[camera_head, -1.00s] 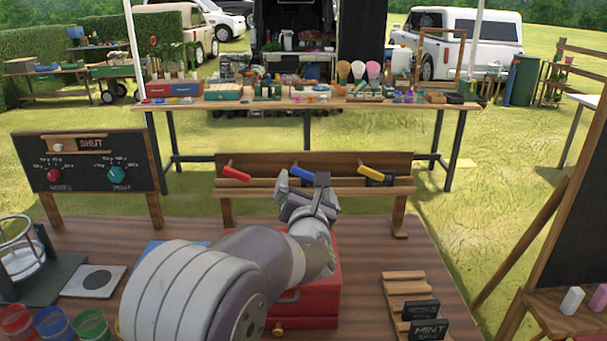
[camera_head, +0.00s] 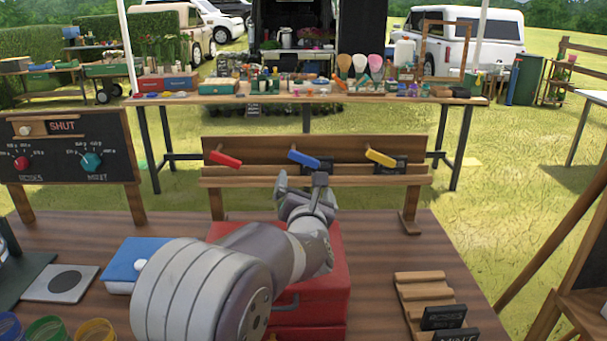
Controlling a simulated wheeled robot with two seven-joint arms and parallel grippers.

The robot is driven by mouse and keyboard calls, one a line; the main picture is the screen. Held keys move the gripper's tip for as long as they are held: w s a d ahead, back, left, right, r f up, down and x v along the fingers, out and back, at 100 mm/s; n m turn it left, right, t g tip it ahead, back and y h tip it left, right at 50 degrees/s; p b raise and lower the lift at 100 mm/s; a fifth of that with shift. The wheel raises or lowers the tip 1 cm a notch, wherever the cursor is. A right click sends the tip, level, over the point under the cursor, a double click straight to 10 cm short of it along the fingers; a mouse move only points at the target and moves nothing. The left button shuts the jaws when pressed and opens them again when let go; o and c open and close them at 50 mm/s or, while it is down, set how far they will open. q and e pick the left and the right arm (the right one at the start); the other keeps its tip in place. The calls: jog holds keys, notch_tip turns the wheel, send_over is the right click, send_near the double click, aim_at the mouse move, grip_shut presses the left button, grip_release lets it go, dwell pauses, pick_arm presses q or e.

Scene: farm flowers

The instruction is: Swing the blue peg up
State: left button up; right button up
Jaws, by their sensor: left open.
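The blue peg (camera_head: 304,159) is mounted on a wooden rack (camera_head: 228,183) at the back of the table. It tilts slightly, with its right end lower. A red peg (camera_head: 226,159) is to its left and a yellow peg (camera_head: 380,157) to its right, both at a similar tilt. My left gripper (camera_head: 301,186) is open just below the blue peg in the picture, with its fingers pointing toward the rack. I see no contact with the peg, but the depth gap is hard to judge. My right gripper is not in view.
A red box (camera_head: 330,270) stands under my left arm. A blue box (camera_head: 122,262) is to the left, and a wooden card holder (camera_head: 425,287) to the right. A dark SHUT sign board (camera_head: 60,150) stands at left. The tabletop right of the red box is partly clear.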

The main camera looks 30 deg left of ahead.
aim_at(304, 162)
pick_arm(q)
jog(key=p+x, duration=0.1)
jog(key=x, duration=1)
jog(key=shift+a+r, duration=0.15)
jog(key=c, duration=0.9)
